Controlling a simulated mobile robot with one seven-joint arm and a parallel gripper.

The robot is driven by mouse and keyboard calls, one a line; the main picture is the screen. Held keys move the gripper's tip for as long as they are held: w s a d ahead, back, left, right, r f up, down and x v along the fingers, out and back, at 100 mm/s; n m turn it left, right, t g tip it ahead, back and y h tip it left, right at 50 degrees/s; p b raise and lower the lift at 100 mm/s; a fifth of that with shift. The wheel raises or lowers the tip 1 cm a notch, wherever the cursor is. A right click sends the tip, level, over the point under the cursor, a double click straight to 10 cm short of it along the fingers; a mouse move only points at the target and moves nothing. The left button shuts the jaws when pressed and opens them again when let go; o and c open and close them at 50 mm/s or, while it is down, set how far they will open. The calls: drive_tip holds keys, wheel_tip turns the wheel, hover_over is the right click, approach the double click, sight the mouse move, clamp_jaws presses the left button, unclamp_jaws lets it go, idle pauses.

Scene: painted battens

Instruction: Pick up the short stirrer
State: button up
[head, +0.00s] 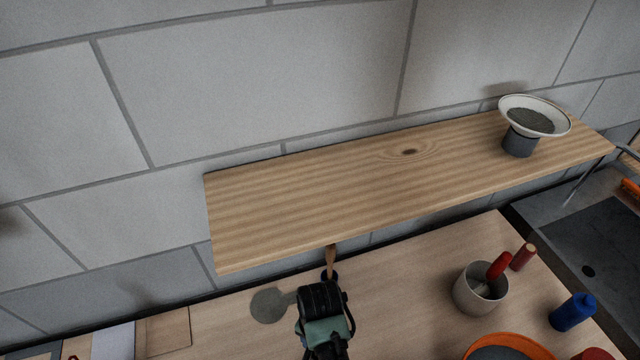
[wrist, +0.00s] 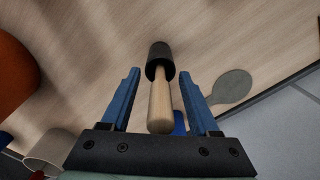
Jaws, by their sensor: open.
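A tool with a pale wooden handle and a black, blunt head (wrist: 160,95) shows in the wrist view; I take it for the short stirrer, though I cannot be sure. Its handle lies between the two blue fingers of my gripper (wrist: 158,76), with a gap on each side. In the head view a brown wooden handle (head: 331,258) with a dark end stands just beyond my gripper (head: 327,290), under the shelf's front edge. My gripper is open and holds nothing. In the head view my wrist hides the fingertips.
A wooden shelf (head: 380,185) overhangs the worktop, bearing a white dish (head: 535,117) on a dark stand. A grey disc-headed tool (head: 269,305) lies left of my gripper. A cup (head: 470,291) with a red-handled tool, a blue bottle (head: 573,312) and an orange bowl (head: 500,337) are right.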

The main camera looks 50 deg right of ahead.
clamp_jaws()
drive_tip(key=shift+d, duration=0.1)
idle(0.3)
